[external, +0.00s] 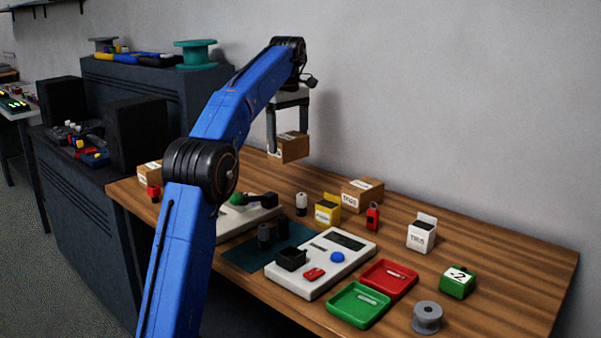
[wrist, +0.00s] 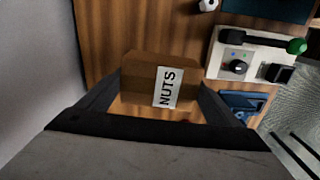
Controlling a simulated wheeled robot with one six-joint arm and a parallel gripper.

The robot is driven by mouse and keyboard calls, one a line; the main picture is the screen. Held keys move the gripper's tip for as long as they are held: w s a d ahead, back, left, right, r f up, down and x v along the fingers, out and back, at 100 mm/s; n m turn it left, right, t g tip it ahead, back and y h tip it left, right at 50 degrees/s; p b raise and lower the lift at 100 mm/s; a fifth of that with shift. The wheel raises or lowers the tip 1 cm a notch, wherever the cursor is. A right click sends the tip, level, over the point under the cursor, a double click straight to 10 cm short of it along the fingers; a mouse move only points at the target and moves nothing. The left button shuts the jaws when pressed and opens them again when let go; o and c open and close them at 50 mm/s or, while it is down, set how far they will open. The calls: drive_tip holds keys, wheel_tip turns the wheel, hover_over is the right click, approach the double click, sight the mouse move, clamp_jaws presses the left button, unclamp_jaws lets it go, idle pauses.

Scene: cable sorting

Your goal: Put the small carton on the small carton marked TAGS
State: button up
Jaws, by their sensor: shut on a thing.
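My gripper (external: 288,140) is shut on a small brown carton (external: 295,147) and holds it well above the table's back part. In the wrist view this carton (wrist: 140,75) sits between the fingers, with a white label reading NUTS. The small carton marked TAGS (external: 367,192) stands on the table, lower and to the right of my gripper in the external view. Its top looks clear. I cannot make it out in the wrist view.
A yellow box (external: 327,210), a red tag-like item (external: 372,217) and a white box (external: 422,234) stand near the TAGS carton. Another brown carton (external: 150,171) is at the table's left end. Trays, a white device (external: 325,270) and a grey spool (external: 427,317) fill the front.

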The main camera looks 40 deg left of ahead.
drive_tip(key=w+d+r, duration=0.2)
drive_tip(key=d, duration=0.9)
drive_tip(key=w+d+r, duration=0.2)
drive_tip(key=d, duration=0.8)
hover_over(357, 187)
drive_tip(key=shift+n, duration=0.4)
drive_tip(key=shift+f, duration=4.2)
drive_tip(key=shift+f, duration=0.1)
drive_tip(key=o, duration=1)
drive_tip(key=shift+r, duration=3.9)
drive_tip(key=shift+s, duration=0.1)
